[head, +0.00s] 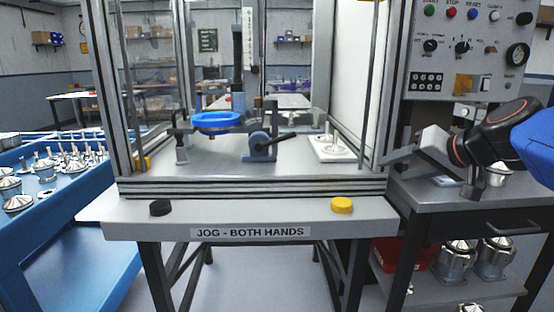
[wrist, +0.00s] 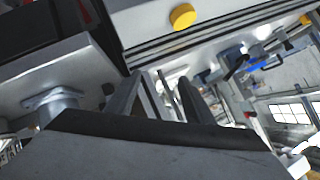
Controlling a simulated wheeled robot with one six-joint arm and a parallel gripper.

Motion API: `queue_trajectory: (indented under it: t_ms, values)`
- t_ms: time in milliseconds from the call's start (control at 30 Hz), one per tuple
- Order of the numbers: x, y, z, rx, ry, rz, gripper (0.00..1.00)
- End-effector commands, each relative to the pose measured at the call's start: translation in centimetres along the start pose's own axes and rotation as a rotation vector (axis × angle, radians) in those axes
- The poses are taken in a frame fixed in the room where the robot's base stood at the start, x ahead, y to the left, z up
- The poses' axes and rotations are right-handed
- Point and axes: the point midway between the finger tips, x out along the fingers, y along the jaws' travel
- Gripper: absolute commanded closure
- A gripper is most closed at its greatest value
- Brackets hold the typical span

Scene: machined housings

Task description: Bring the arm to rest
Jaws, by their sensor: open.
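My gripper (head: 398,158) reaches in from the right in the head view, above the grey side bench (head: 450,196) and beside the right post of the machine frame. Its fingers point left. In the wrist view my gripper (wrist: 163,82) shows two dark fingers standing apart, with the machine in the background between them. I see nothing held. The gripper's body hides part of the bench top and partly covers a silver housing (head: 499,176) behind it.
The machine frame (head: 107,100) encloses a blue ring (head: 216,119), a grey clamp (head: 262,147) and a white plate (head: 330,152). A control panel (head: 470,50) stands above the side bench. Black (head: 160,208) and yellow (head: 342,205) buttons sit in front. A blue cart (head: 70,215) with several parts is left.

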Motion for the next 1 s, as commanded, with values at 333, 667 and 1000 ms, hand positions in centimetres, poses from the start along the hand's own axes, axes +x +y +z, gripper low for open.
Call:
queue_trajectory:
  t_ms: [333, 667, 1000]
  values:
    - [-1.4, 5.7, 20.5, -0.190, -0.339, 0.231, 0.52]
    - [-4.0, 11.9, 29.2, -0.330, -0.468, 0.413, 0.52]
    - [-4.1, 12.3, 29.6, -0.337, -0.473, 0.426, 0.52]
